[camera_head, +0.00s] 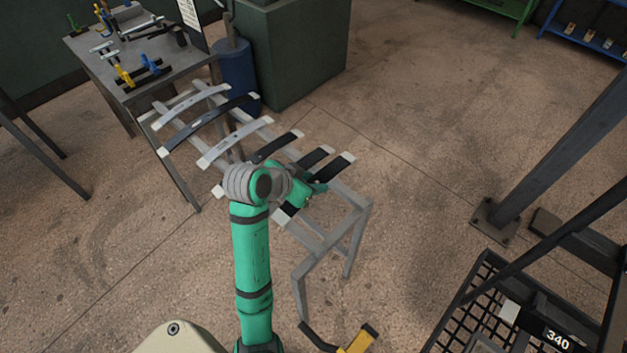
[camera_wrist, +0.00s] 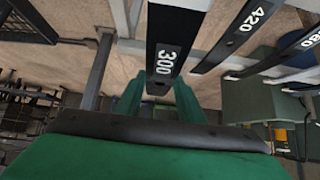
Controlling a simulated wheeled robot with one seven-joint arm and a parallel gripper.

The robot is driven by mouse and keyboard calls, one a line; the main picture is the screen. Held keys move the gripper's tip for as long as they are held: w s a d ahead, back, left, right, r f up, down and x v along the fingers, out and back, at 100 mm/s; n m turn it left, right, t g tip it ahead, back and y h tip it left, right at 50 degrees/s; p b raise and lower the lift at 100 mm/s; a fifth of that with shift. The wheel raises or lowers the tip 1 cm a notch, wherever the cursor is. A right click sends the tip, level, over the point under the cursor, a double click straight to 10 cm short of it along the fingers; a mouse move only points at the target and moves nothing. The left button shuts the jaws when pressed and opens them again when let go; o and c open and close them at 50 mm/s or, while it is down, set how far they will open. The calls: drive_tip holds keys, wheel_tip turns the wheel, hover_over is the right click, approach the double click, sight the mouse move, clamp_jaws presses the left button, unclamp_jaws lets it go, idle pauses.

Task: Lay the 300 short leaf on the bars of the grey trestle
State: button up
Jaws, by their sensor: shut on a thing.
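The 300 short leaf is a dark flat strip in the wrist view (camera_wrist: 174,28), its white number facing me. My gripper (camera_wrist: 158,92) is shut on its near end, one green finger on each side. In the head view my gripper (camera_head: 311,191) is over the right part of the grey trestle (camera_head: 301,285), at a dark leaf with pale tips (camera_head: 336,168), partly hidden by the gripper. The leaf lies across the line of the bars; I cannot tell whether it touches them.
Other leaves lie across the trestle, including a grey one (camera_head: 235,142) and one marked 420 (camera_wrist: 240,30). A tool-covered table (camera_head: 150,90) and blue bin (camera_head: 236,70) stand behind. A dark rack with a 340 label (camera_head: 558,340) is at lower right.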

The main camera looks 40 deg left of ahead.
wheel_tip(320, 180, down, 9)
drive_tip(key=shift+f, duration=0.15)
idle(0.9)
drive_tip(key=o, duration=1.3)
drive_tip(key=shift+f, duration=0.1)
drive_tip(key=shift+s, duration=0.1)
drive_tip(key=v, duration=1)
drive_tip(key=shift+s+r, duration=0.25)
drive_tip(key=shift+r, duration=0.05)
